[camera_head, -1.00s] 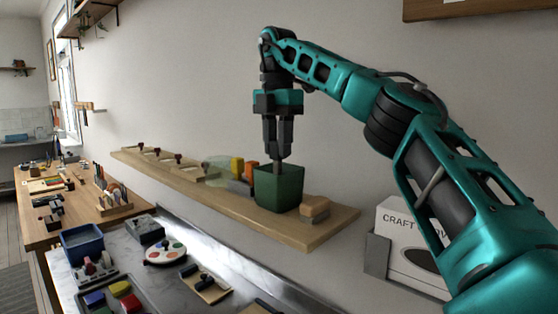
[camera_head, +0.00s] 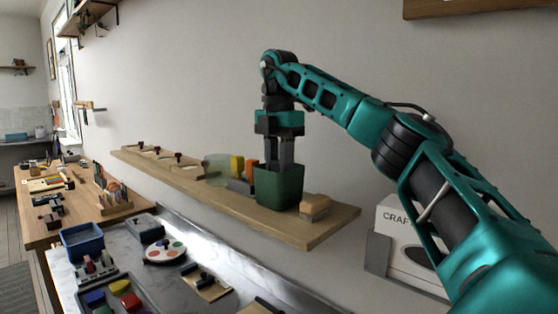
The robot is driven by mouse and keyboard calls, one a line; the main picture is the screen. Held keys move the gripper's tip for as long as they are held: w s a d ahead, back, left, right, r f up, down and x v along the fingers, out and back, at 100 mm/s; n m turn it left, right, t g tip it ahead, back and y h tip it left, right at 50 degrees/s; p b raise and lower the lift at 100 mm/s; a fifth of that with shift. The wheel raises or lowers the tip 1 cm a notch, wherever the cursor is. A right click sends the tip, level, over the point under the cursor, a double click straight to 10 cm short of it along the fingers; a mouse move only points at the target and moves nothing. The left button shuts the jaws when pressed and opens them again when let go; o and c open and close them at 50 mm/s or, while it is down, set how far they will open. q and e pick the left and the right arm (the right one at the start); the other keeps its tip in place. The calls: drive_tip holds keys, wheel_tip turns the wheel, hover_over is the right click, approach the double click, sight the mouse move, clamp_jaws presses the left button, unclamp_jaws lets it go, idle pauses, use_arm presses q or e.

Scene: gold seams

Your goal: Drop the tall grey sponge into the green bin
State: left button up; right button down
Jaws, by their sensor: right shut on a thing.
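The green bin (camera_head: 279,190) stands upright on the wooden wall shelf, towards its right end. My right gripper (camera_head: 280,159) points straight down over the bin, with its fingertips at or just inside the rim. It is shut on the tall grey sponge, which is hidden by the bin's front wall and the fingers. The inside of the bin cannot be seen. My left gripper is not in view.
The wooden shelf (camera_head: 310,234) carries a tan block (camera_head: 315,207) right of the bin, with yellow and orange pieces (camera_head: 238,166) and a grey piece to its left. A white box (camera_head: 395,245) stands at lower right. A blue bin (camera_head: 83,243) and other items crowd the counter below.

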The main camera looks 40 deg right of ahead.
drive_tip(key=shift+f, duration=0.4)
drive_tip(key=c, duration=0.8)
unclamp_jaws()
drive_tip(key=shift+r, duration=0.1)
drive_tip(key=shift+r+p, duration=0.3)
drive_tip(key=shift+r, duration=4.05)
drive_tip(key=shift+f, duration=0.1)
